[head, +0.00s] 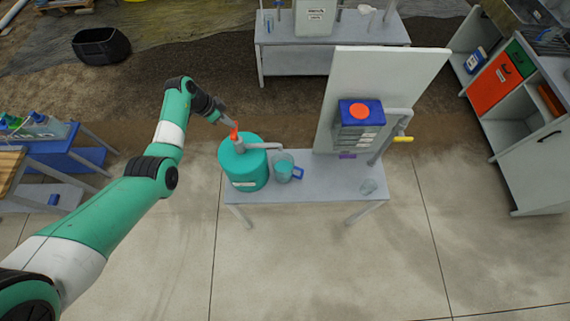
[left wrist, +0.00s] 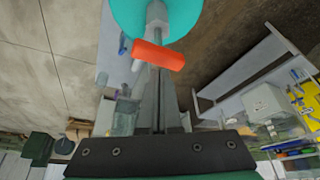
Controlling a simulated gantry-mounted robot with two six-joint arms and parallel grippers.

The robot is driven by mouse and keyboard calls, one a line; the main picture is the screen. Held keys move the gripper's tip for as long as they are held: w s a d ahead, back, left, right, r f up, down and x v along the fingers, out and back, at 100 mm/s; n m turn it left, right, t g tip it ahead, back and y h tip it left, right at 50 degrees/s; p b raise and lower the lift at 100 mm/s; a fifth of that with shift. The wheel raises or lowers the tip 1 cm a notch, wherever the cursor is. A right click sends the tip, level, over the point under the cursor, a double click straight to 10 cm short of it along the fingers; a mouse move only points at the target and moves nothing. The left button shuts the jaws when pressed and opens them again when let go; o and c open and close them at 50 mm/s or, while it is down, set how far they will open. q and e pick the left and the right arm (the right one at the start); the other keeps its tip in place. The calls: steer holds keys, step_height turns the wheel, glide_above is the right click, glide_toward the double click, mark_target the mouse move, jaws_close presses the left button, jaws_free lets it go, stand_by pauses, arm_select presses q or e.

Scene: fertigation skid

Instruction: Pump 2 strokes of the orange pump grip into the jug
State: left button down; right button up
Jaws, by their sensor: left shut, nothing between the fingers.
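The orange pump grip (head: 234,131) sits on top of a round teal container (head: 243,172) at the left end of a grey table. A grey spout (head: 264,146) runs right from the pump head, over a clear jug (head: 285,170) with a blue handle. The jug seems to hold some teal liquid. My left gripper (head: 226,120) is shut and empty, with its fingertips right by the orange grip. In the left wrist view the orange grip (left wrist: 158,55) lies across the tips of the shut fingers (left wrist: 160,75); whether they touch cannot be told. My right gripper is out of view.
The concrete floor in front is clear.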

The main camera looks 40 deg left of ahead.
mark_target(232, 130)
arm_select(q)
steer(key=shift+f, duration=0.15)
steer(key=shift+f+b, duration=1.55)
steer(key=shift+f, duration=1)
step_height(232, 130, up, 3)
steer(key=p, duration=0.3)
steer(key=shift+r, duration=1.2)
